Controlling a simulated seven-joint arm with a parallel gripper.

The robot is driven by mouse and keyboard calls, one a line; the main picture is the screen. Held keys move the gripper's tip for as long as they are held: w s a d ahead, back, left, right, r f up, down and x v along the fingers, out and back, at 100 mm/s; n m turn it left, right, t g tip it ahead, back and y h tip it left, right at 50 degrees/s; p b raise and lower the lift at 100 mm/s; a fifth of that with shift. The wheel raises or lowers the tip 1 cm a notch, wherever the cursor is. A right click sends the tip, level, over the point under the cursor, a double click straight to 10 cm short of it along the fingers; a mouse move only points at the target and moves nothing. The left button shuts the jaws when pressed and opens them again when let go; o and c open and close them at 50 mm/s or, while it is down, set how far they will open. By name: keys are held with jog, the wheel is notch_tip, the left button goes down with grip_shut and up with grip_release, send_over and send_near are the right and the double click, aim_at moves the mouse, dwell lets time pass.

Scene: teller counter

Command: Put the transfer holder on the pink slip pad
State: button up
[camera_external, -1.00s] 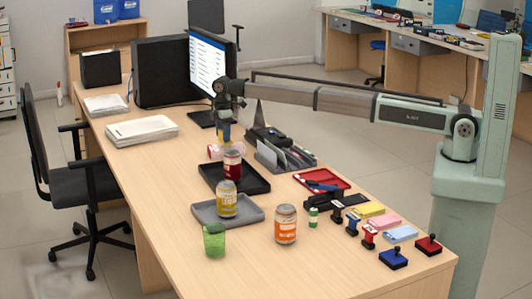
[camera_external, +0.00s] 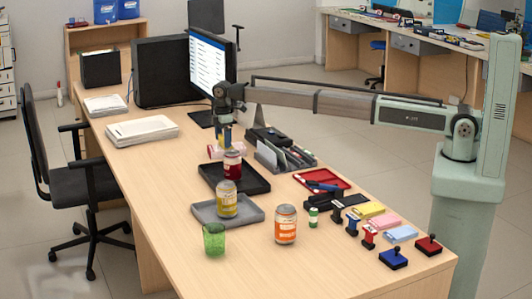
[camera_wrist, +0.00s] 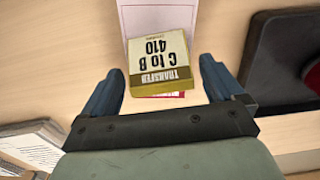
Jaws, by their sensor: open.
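The transfer holder (camera_wrist: 160,60) is an olive-yellow block with a cream label reading "TRANSFER C to B 410", upside down in the wrist view. It appears to lie on a pale pink-edged slip pad (camera_wrist: 155,14), whose red lower edge shows just below it. My gripper (camera_wrist: 160,82) is open, with one blue finger on each side of the holder and a visible gap to both. In the external view my gripper (camera_external: 225,135) points down above the pink pad (camera_external: 215,152), near the monitor. The holder cannot be made out clearly there.
A black tray (camera_external: 255,185) with a red can (camera_external: 232,165) stands just in front. A grey tray (camera_external: 252,216) holds a yellow can. A dark organiser (camera_external: 270,157) is close on the right. Papers (camera_external: 142,131) lie to the left, with clear desk between.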

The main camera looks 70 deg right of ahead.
notch_tip(320, 180, up, 12)
jog(key=shift+r, duration=0.15)
dwell(0.5)
